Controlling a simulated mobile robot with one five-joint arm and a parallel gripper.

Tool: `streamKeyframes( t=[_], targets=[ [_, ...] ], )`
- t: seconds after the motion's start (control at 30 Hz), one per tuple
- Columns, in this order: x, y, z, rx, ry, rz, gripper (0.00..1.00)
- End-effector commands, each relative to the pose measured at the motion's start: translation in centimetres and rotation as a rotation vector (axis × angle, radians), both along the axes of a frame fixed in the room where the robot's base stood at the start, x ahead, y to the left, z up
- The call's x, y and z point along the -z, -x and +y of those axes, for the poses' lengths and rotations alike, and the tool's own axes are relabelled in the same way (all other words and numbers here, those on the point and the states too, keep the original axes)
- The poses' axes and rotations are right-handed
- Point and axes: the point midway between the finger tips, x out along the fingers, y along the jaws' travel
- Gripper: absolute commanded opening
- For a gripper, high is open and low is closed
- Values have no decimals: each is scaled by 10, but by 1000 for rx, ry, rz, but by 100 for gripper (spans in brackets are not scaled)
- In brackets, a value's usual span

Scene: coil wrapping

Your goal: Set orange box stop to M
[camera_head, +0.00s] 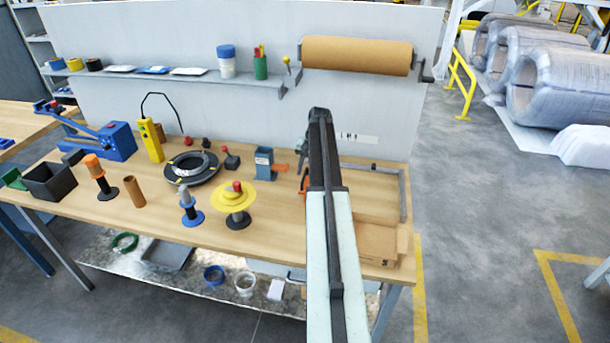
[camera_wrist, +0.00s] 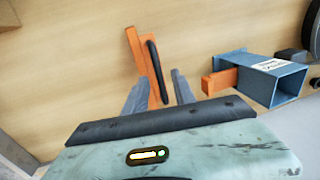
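An orange bar with a black strip along it, seemingly the orange box stop (camera_wrist: 137,52), lies on the wooden bench in the wrist view. In the head view, an orange bit beside my arm (camera_head: 304,181) may be the same part, mostly hidden by my arm. My gripper (camera_wrist: 160,77) points down at it. Its two grey fingers are apart, one on each side of the lower end of the bar and strip. I cannot tell whether they touch it. A white strip with small dark marks (camera_head: 358,138) is on the back panel; its letters are unreadable.
A blue holder (camera_wrist: 277,78) with an orange tab (camera_wrist: 218,82) stands close right of my gripper in the wrist view. Spools and a black coil (camera_head: 190,168) stand left.

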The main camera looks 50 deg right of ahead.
Motion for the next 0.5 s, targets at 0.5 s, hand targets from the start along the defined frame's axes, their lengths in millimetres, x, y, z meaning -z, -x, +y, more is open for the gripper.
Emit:
streamKeyframes(
  t=[0.5],
  targets=[
    [-1,0,1,-1,0,0,0]
  ],
)
